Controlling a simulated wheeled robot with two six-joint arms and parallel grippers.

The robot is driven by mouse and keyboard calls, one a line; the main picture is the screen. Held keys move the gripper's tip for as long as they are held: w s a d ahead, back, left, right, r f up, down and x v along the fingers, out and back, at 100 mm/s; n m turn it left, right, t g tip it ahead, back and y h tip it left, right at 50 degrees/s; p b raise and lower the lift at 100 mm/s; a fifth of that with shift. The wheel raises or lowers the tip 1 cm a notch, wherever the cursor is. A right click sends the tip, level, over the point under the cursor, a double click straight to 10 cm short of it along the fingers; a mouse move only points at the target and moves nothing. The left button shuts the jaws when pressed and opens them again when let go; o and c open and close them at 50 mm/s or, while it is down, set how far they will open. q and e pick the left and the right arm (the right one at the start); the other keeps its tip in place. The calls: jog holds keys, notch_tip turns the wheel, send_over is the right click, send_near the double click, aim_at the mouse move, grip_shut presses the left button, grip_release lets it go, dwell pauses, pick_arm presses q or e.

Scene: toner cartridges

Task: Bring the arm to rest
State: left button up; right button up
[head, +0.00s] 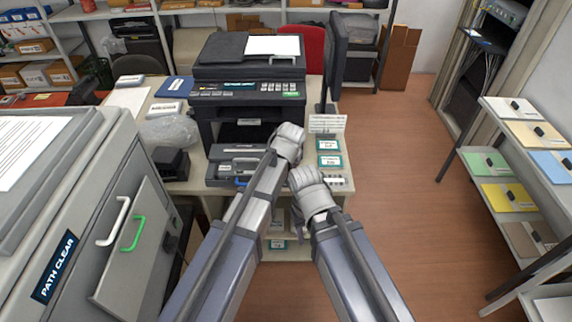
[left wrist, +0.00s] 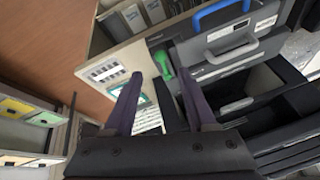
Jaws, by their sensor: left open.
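In the head view my left arm reaches forward to the table in front of the black printer (head: 250,75). Its fingers are hidden there behind the wrist. In the left wrist view my left gripper (left wrist: 160,74) is open, with two dark fingers apart. A green handle (left wrist: 163,64) shows between and beyond the fingertips; nothing is visibly held. A dark grey unit with a grey handle (left wrist: 233,46) and a blue handle (left wrist: 221,12) lies beyond; it shows in the head view (head: 226,172) before the printer. My right wrist (head: 312,192) is beside the left one; its fingers are hidden.
A grey cabinet labelled PATH CLEAR (head: 55,266) with white and green handles stands close on the left. Green-edged cards (head: 329,161) lie on the table's right side. A shelf rack with coloured folders (head: 508,197) stands at the right. The wooden floor (head: 400,165) between is clear.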

pick_arm(q)
jog(key=s+a+f+n+g, duration=0.2)
jog(key=s+a+n+g, duration=0.15)
jog(key=s+a, duration=1.35)
jog(key=s+d+m+g, duration=0.1)
jog(key=s+d+m, duration=0.1)
jog(key=d, duration=0.4)
jog(key=s+d+m, duration=0.2)
jog(key=s+d, duration=0.3)
jog(key=d, duration=0.1)
jog(key=shift+g, duration=0.35)
